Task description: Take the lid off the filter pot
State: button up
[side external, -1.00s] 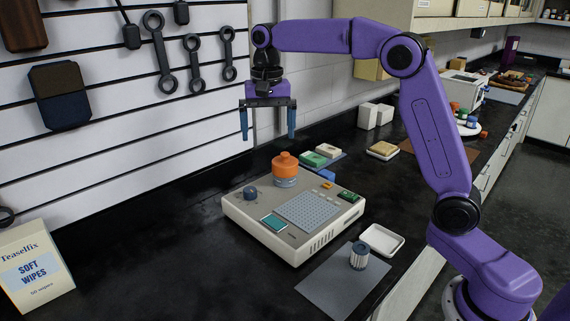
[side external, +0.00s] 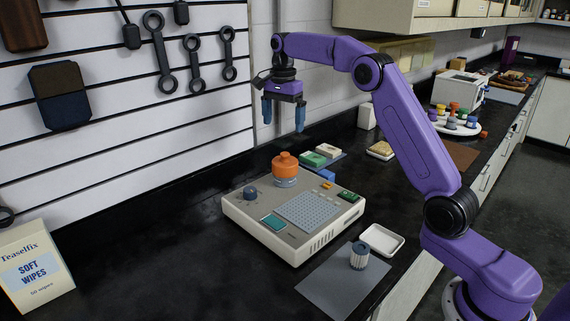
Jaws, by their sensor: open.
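The filter pot (side external: 285,182) stands upright at the back of a beige device (side external: 246,222). Its orange lid (side external: 285,165), with a knob on top, sits on the pot. My gripper (side external: 283,126) is open and empty, pointing down. It hangs above the pot in the picture, apart from the lid, and seems to be farther back. A ribbed white and dark filter-like cylinder (side external: 359,255) stands on a grey mat (side external: 335,286) in front of the device.
A white tray (side external: 397,247) lies beside the grey mat. Green and white boxes (side external: 318,157) and a blue block (side external: 320,175) lie behind the device. A wipes box (side external: 31,267) stands at left. The black counter between box and device is clear.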

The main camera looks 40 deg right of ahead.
aim_at(285, 153)
notch_tip(285, 153, down, 8)
jog(key=shift+f, duration=0.1)
jog(key=shift+d+f, duration=0.15)
jog(key=shift+f, duration=1.15)
jog(key=shift+d+f, duration=0.15)
jog(key=shift+f, duration=1.15)
jog(key=shift+c, duration=0.3)
jog(key=c, duration=0.8)
